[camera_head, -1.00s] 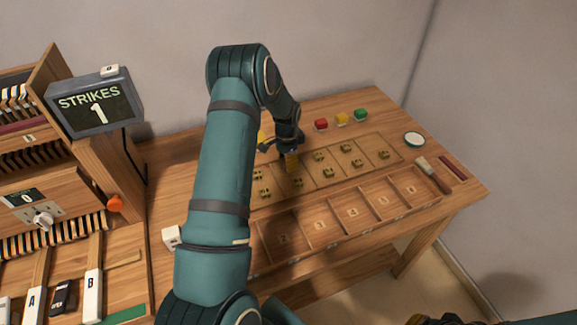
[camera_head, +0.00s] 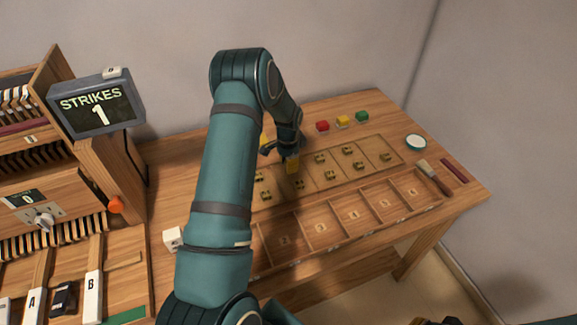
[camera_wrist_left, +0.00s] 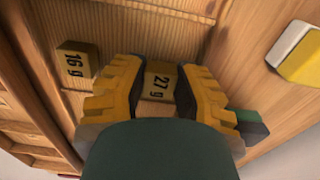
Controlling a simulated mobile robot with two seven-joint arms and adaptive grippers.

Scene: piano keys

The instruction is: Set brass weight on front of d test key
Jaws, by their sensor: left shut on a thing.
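My left gripper (camera_head: 290,153) is over the shallow wooden tray of brass weights (camera_head: 330,170) on the right-hand table. It is shut on a brass weight (camera_head: 293,167). In the left wrist view this weight, marked 27 g (camera_wrist_left: 160,82), sits between the yellow-padded fingers (camera_wrist_left: 158,95). A weight marked 16 g (camera_wrist_left: 77,62) lies to its left there. The test keys are at lower left in the head view; key A (camera_head: 32,300) and key B (camera_head: 92,295) show. I see no key marked D. A dark and yellow part at the bottom edge may be my right gripper (camera_head: 435,321).
A tray with numbered compartments (camera_head: 335,238) lies along the table front. A brush (camera_head: 434,177) lies at right. A screen (camera_head: 97,104) reading STRIKES 1 stands above the keys.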

